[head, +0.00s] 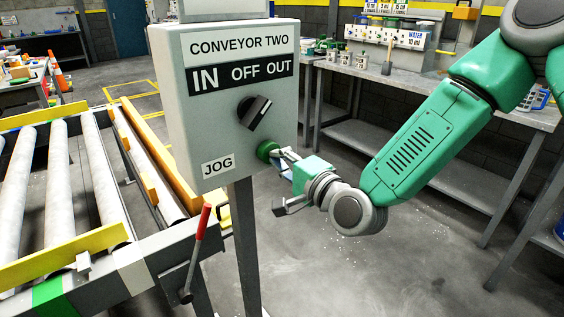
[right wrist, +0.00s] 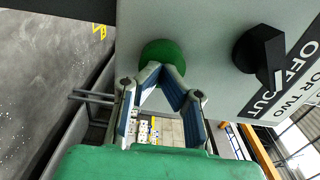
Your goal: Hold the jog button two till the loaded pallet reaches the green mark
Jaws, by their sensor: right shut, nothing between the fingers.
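The grey control box (head: 183,140) is labelled CONVEYOR TWO, with IN, OFF and OUT above a black selector knob (head: 255,112). The green jog button (head: 267,149) is on its face, right of the JOG label; it also shows in the right wrist view (right wrist: 160,50). My right gripper (head: 282,156) is shut and empty, its fingertips (right wrist: 163,68) at the button, apparently touching it. I cannot tell how far the button is pressed in. A green mark (head: 48,293) is on the conveyor's near frame. No pallet shows on the visible rollers. My left gripper is out of view.
The roller conveyor (head: 97,175) lies left of the box, with yellow rails and a red-handled lever (head: 201,222) at its near corner. A grey post holds the box. A workbench (head: 400,90) stands behind on the right. The floor between is clear.

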